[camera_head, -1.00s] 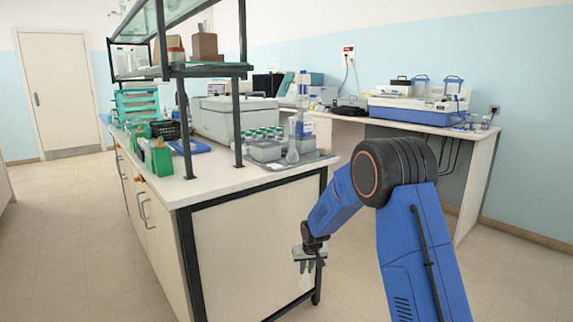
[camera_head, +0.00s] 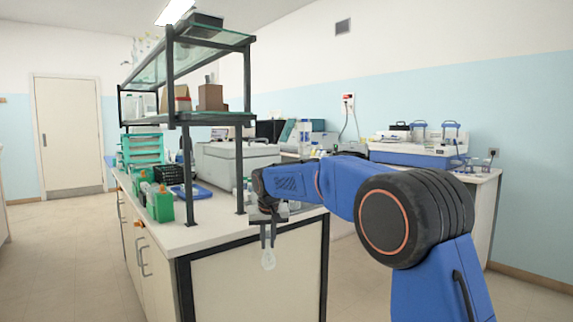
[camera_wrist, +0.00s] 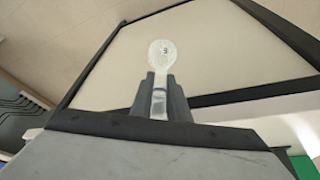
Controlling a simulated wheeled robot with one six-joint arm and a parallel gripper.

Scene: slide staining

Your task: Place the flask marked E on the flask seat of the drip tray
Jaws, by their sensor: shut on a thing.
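My gripper (camera_head: 268,240) is shut on a small clear glass flask (camera_head: 268,260). The flask hangs below the fingers with its round bulb down, in front of the bench's near end panel. The wrist view shows the flask (camera_wrist: 162,55) with its neck between the dark fingers (camera_wrist: 160,100). A small dark mark shows on its bulb, too small to read surely. The drip tray and its flask seat cannot be made out; my arm covers the right end of the bench top.
The bench top (camera_head: 205,232) has a bare strip at its near edge. A black-framed glass shelf (camera_head: 215,118) stands over it, with a post left of my gripper. Green racks (camera_head: 160,203) and a grey instrument (camera_head: 235,160) stand on the bench. Floor at left is clear.

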